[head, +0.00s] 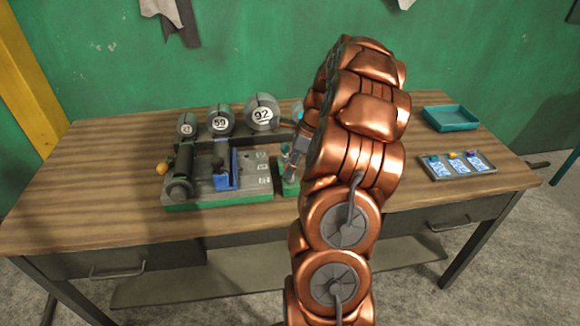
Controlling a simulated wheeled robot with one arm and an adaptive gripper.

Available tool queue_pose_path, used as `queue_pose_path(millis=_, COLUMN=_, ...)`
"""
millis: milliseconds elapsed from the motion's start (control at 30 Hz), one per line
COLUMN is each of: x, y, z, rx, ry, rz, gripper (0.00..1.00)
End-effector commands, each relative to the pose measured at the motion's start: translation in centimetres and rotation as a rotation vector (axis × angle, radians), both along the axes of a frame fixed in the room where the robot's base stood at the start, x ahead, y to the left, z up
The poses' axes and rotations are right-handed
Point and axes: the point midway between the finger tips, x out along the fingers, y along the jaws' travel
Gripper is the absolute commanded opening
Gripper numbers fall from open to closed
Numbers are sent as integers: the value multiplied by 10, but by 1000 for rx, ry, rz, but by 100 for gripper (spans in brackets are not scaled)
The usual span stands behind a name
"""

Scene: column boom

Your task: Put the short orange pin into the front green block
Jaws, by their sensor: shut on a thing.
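My gripper (291,166) is small in the head view, just right of the grey machine, and points down over a green block (290,188). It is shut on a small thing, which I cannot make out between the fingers. A teal piece (284,150) shows close beside the fingers. I cannot clearly see a short orange pin. The green block stands at the machine's right end and is partly hidden by my copper arm. I cannot tell whether the held thing touches it, or whether another block is behind my arm.
The grey machine (249,179) has round dials, a blue part (227,180) and an orange knob (162,169). On the right of the wooden table (110,215) are a teal tray (450,119) and a grey tray (432,173) with small coloured pieces. The table's front left is clear.

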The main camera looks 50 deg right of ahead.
Motion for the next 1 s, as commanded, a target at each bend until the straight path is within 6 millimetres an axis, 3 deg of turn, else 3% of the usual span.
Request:
queue_pose_path(millis=100, x=0, y=0, z=0, rx=0, ry=0, rz=0, gripper=0)
queue_pose_path(millis=133, x=0, y=0, z=0, rx=0, ry=0, rz=0, gripper=34)
queue_pose_path(millis=400, x=0, y=0, z=0, rx=0, ry=0, rz=0, gripper=62)
queue_pose_path(millis=767, x=0, y=-1, z=2, rx=-1, ry=-1, rz=0, gripper=62)
queue_pose_path(millis=1000, x=-5, y=-13, z=30, rx=-2, ry=-2, rz=-1, gripper=62)
